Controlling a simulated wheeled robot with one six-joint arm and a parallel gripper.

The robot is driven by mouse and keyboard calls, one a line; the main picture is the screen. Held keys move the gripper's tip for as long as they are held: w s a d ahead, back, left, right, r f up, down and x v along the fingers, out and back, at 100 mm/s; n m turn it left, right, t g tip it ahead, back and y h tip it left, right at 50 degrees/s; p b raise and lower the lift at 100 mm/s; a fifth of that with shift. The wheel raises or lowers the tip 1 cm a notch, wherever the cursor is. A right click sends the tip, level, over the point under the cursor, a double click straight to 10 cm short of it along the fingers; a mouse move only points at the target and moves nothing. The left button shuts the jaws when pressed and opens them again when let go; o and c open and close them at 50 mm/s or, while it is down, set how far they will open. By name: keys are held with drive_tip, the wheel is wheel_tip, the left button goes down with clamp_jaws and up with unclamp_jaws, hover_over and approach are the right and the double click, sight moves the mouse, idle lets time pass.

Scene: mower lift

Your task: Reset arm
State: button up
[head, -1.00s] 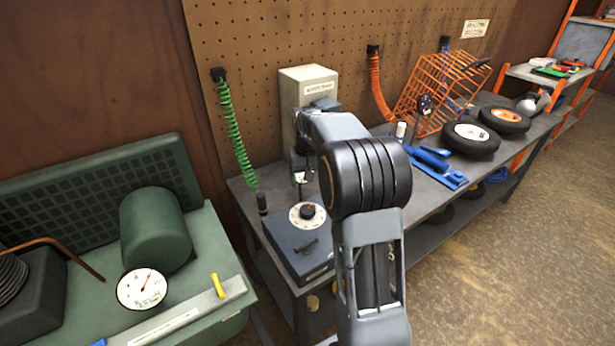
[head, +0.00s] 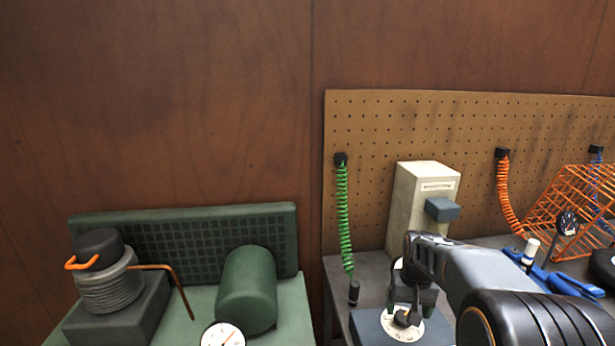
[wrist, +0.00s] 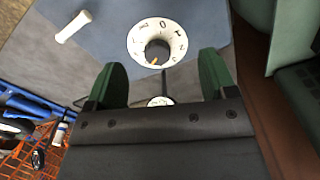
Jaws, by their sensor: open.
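My arm reaches in from the lower right in the head view, over the grey workbench. My gripper (wrist: 163,85) shows in the wrist view with its two green fingers spread apart and nothing between them. Beyond the fingertips is a white numbered dial (wrist: 157,42) with a dark knob, set on a blue-grey box (wrist: 100,30). The dial also shows in the head view (head: 416,328), just below the end of my arm. My gripper is apart from the knob, as far as I can tell. My fingers are hard to make out in the head view.
A beige cabinet (head: 411,205) stands behind my arm against the pegboard (head: 400,120). A green coiled hose (head: 344,215) hangs to its left. A green machine with a cylinder (head: 247,290) and a gauge (head: 223,336) is at left. An orange wire basket (head: 578,205) is at right.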

drive_tip(key=s+a+r+n+t, duration=0.1)
drive_tip(key=s+a+r, duration=0.1)
drive_tip(key=s+a, duration=0.2)
drive_tip(key=s+a+r+n+t, duration=0.1)
drive_tip(key=s+a, duration=0.3)
drive_tip(key=s, duration=0.7)
drive_tip(key=shift+s+a+r+t, duration=0.25)
drive_tip(key=shift+r+t, duration=0.35)
drive_tip(key=shift+t, duration=0.2)
